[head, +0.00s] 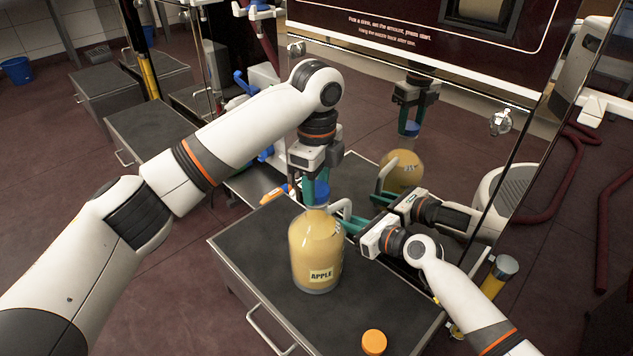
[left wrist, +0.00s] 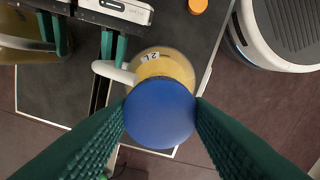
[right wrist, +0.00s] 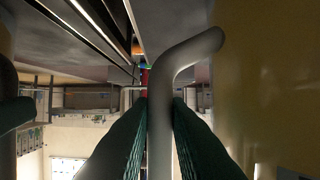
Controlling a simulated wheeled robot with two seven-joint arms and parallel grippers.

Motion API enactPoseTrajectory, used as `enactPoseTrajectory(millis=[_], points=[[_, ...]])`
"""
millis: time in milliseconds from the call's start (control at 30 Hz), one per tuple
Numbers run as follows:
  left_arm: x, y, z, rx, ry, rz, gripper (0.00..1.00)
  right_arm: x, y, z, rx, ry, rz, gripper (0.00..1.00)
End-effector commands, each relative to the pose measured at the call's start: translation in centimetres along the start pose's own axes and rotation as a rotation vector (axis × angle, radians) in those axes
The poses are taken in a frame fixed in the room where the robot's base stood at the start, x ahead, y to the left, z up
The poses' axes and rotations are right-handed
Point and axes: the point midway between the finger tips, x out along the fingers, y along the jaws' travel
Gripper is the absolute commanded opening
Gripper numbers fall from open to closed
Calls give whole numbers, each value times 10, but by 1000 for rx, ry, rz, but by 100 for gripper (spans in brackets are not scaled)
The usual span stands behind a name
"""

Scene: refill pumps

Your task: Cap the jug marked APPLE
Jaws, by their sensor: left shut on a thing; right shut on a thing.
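The jug marked APPLE (head: 315,258) stands upright on the dark cart top, full of yellowish liquid, label facing the head camera. My left gripper (head: 313,184) points down above its neck and is shut on a blue cap (head: 317,195). In the left wrist view the blue cap (left wrist: 160,114) is between the fingers and covers the jug's mouth from sight. The cap is at or just above the neck; I cannot tell whether it touches. My right gripper (head: 350,220) is shut on the jug's pale handle (right wrist: 163,105), which runs between its fingers in the right wrist view.
An orange cap (head: 374,342) lies near the cart top's front edge. A shiny panel (head: 450,130) behind the cart mirrors the jug and grippers. Bare cart top (head: 255,250) is left of the jug. A pale rounded appliance (left wrist: 290,35) appears right of the cart in the left wrist view.

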Motion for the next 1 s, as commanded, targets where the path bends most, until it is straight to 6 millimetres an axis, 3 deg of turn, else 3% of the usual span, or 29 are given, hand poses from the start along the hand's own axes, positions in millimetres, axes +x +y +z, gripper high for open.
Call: enactPoseTrajectory(millis=[33,67,167,500,833,1000], points=[[0,0,0,-2,1,1,17,0,1,0,0,0,1,0],[0,0,0,-2,1,1,49,0,1,0,0,0,1,0],[0,0,0,-3,1,1,66,0,1,0,0,0,1,0],[-3,0,0,-4,0,1,66,0,1,0,0,0,1,0],[-41,0,0,-3,0,2,66,0,1,0,0,0,1,0],[-46,0,0,-4,0,0,66,0,1,0,0,0,1,0]])
